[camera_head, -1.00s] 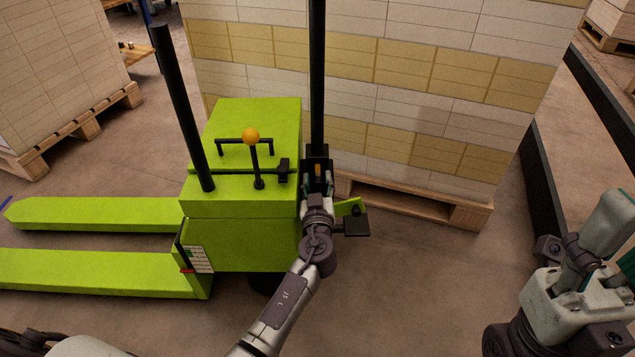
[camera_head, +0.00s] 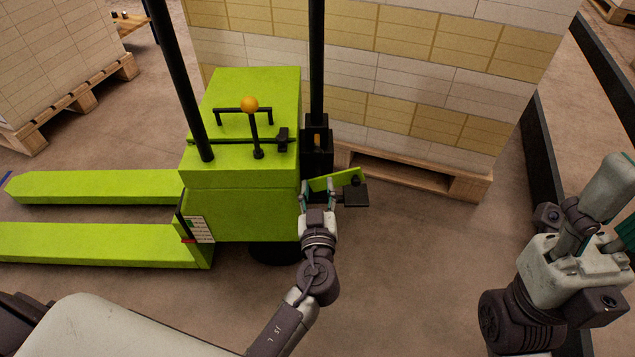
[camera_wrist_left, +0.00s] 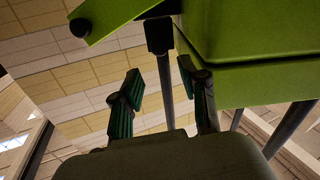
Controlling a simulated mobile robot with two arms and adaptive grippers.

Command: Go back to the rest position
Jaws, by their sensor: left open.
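My left gripper (camera_head: 318,192) is open and empty, just in front of the lime-green pallet truck (camera_head: 240,165), near its right side. It points away from me, below the black box (camera_head: 316,150) at the foot of the truck's right post. In the left wrist view the two dark green fingers of the left gripper (camera_wrist_left: 163,95) stand apart with nothing between them. The truck's green body (camera_wrist_left: 255,45) and a green plate (camera_wrist_left: 118,14) show beyond them. My right arm comes in at the right edge; I cannot see its fingers.
A tall stack of white and yellow reams (camera_head: 400,70) stands on a wooden pallet (camera_head: 420,172) behind the truck. Another loaded pallet (camera_head: 75,100) is at the far left. A dark rail (camera_head: 560,185) runs along the right. The floor (camera_head: 420,260) between my arms is clear.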

